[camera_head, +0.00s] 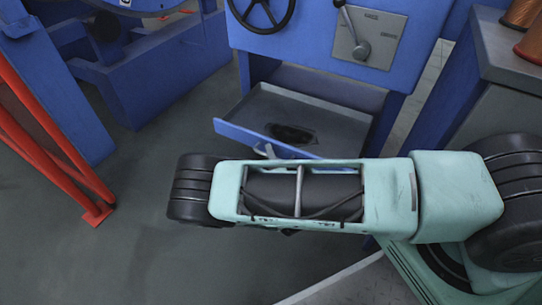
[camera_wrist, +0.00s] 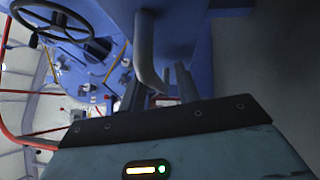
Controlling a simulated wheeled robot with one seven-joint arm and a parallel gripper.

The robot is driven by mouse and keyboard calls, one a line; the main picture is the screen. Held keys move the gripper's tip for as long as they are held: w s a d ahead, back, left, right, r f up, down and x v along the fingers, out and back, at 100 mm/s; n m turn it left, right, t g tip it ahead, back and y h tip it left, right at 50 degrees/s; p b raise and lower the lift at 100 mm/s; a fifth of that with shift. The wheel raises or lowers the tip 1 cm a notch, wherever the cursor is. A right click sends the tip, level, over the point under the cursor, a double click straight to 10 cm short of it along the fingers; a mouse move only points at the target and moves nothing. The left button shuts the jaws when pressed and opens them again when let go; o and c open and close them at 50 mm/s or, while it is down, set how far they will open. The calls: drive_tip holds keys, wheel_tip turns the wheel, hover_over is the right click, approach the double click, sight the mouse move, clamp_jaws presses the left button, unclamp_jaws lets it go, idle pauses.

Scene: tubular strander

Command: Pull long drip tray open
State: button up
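The long drip tray (camera_head: 262,103) is a grey, shallow drawer with a blue front, low in the blue machine. It stands drawn out, with its inside showing and a dark patch on its floor. My pale green arm crosses in front of its right end. A small light grey piece shows at the tray front, just above my arm; I cannot tell if it is a handle or a fingertip. In the wrist view, my gripper (camera_wrist: 160,94) faces a grey curved bar against blue metal. Its fingertips are not clear, so neither grip nor contact can be told.
Above the tray are a black handwheel (camera_head: 262,12) and a lever on a grey plate (camera_head: 368,38). A red frame (camera_head: 55,150) stands at the left. A grey cabinet (camera_head: 505,65) with copper spools is at the right. The floor (camera_head: 130,190) left of the tray is clear.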

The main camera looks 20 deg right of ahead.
drive_tip(key=shift+s, duration=0.1)
drive_tip(key=s+a+f+p, duration=0.2)
drive_tip(key=s+p, duration=0.3)
drive_tip(key=s, duration=1.2)
drive_tip(key=shift+f, duration=0.15)
